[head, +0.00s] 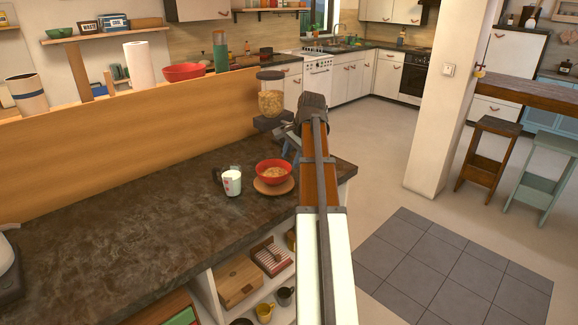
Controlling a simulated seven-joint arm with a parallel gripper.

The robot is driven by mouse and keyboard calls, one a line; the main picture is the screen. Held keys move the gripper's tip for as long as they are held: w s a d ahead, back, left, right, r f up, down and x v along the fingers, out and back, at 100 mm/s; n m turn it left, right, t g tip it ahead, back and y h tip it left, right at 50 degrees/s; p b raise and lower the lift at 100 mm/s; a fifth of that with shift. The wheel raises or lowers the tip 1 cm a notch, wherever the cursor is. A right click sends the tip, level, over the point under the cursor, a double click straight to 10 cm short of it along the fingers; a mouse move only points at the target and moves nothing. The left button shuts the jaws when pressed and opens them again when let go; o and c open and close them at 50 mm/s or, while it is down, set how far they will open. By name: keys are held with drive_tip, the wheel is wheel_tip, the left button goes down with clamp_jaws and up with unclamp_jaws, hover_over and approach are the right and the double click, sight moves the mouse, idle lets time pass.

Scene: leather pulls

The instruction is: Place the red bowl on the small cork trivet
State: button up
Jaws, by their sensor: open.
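The red bowl (274,175), filled with something tan, sits upright on the small round cork trivet (260,187) near the counter's right end. The trivet's rim shows around the front of the bowl. My gripper (294,157) is at the end of my arm, just right of and behind the bowl. It is open, with nothing seen between the fingers. My arm hides part of it, and I cannot tell whether a finger touches the bowl rim.
A jar of cereal (271,98) on a dark base stands behind the bowl. Another red bowl (184,72) sits on the ledge behind the wooden panel (130,145). The dark counter (130,225) is mostly clear on the left.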

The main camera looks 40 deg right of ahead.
drive_tip(key=shift+v, duration=1.6)
drive_tip(key=shift+o, duration=0.4)
